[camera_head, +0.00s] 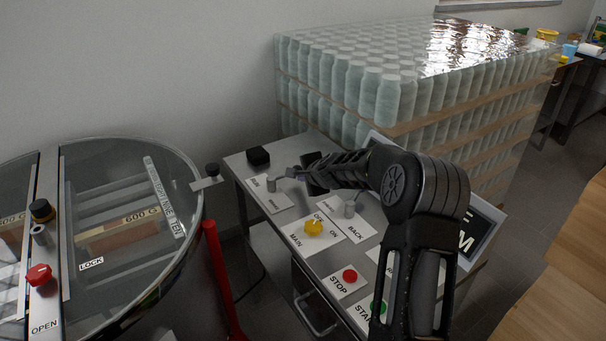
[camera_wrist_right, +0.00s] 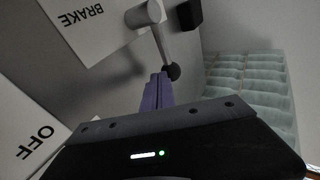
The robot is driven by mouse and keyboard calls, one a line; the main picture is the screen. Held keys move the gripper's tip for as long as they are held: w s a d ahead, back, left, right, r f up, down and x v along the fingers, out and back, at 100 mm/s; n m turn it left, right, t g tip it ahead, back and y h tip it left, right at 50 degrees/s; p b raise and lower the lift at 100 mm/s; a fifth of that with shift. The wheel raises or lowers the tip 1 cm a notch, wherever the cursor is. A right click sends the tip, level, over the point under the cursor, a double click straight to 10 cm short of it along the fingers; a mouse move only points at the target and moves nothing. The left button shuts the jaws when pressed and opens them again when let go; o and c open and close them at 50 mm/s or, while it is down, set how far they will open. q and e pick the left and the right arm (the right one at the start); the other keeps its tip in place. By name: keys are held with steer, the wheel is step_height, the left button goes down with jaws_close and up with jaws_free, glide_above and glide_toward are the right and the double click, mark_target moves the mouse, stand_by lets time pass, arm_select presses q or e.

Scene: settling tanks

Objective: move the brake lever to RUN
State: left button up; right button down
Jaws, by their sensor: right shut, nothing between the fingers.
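The brake lever (camera_head: 271,185) is a grey hub with a short arm on a white plate at the far left of the control desk. In the right wrist view the hub (camera_wrist_right: 145,14) and arm show beside the word BRAKE, and the arm ends in a dark round knob (camera_wrist_right: 173,72). In the head view the arm points right, towards my right gripper (camera_head: 291,172). The right gripper is shut and empty; its purple fingertips (camera_wrist_right: 157,80) are right beside the knob. I cannot tell whether they touch it. My left gripper is not in view.
The desk also carries a second grey lever (camera_head: 349,209) marked BACK, a yellow MAIN switch (camera_head: 313,228), a red STOP button (camera_head: 350,275) and a green button (camera_head: 378,307). A black box (camera_head: 258,156) sits behind. Wrapped jars (camera_head: 375,95) stand behind; a glass-lidded drum (camera_head: 125,230) stands left.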

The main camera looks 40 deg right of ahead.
mark_target(299, 167)
steer(key=shift+w+d+f+n+b, duration=0.15)
steer(key=shift+n+b, duration=0.15)
steer(key=shift+b, duration=0.35)
steer(key=y+b, duration=0.1)
steer(key=w+n+b, duration=0.1)
steer(key=shift+d+f+y+b, duration=0.15)
steer(key=shift+d+y+b, duration=0.15)
steer(key=shift+y+b, duration=0.1)
steer(key=shift+w+d+n+y+b, duration=0.15)
steer(key=shift+w+n+y+b, duration=0.2)
steer(key=shift+n, duration=0.25)
steer(key=shift+w+n+y, duration=0.2)
steer(key=shift+n+y, duration=0.05)
steer(key=shift+n, duration=0.05)
steer(key=shift+w+d+r+n+y, duration=0.2)
steer(key=shift+w+r+n+y, duration=0.05)
steer(key=shift+w+n+y, duration=0.4)
steer(key=shift+w+r, duration=0.1)
steer(key=shift+w, duration=0.35)
steer(key=shift+s, duration=0.1)
